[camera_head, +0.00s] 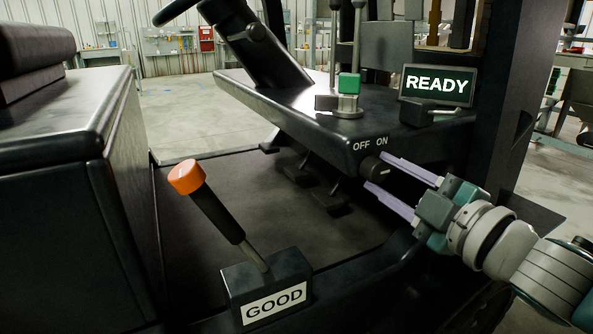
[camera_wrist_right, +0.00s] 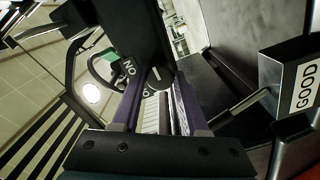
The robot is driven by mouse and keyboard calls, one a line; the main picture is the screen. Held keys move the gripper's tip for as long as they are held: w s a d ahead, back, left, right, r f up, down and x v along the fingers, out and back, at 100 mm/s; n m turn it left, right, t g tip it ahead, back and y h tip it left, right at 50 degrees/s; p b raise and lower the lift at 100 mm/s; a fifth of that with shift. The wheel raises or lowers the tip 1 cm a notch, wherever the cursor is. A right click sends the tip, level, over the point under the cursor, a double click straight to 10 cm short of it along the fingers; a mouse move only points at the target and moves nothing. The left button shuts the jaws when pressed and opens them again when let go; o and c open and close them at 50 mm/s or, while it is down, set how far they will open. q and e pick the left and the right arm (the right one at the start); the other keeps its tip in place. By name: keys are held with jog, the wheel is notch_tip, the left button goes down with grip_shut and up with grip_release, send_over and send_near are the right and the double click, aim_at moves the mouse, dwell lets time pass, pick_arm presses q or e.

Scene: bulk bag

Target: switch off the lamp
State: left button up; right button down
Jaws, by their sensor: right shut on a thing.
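A round black knob (camera_head: 374,169) sits on the side edge of the black dashboard (camera_head: 300,105), under the white OFF label (camera_head: 361,145) and ON label (camera_head: 382,141). The knob has a pale line; I cannot tell which label it marks. My right gripper (camera_head: 379,172) has its two purple fingers on either side of the knob, shut on it. In the right wrist view the knob (camera_wrist_right: 157,78) shows between the fingertips, with the ON label beside it. My left gripper is not in view.
A READY display (camera_head: 437,86) stands on the dashboard near a green-topped lever (camera_head: 349,84). An orange-topped lever (camera_head: 187,177) rises from a box marked GOOD (camera_head: 274,302). A dark seat (camera_head: 35,45) is at left. A dark post (camera_head: 512,90) stands right of the dashboard.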

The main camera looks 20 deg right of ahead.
jog(key=shift+c, duration=2.1)
grip_release()
jog(key=s+p, duration=0.1)
jog(key=s, duration=0.9)
jog(key=shift+d, duration=0.4)
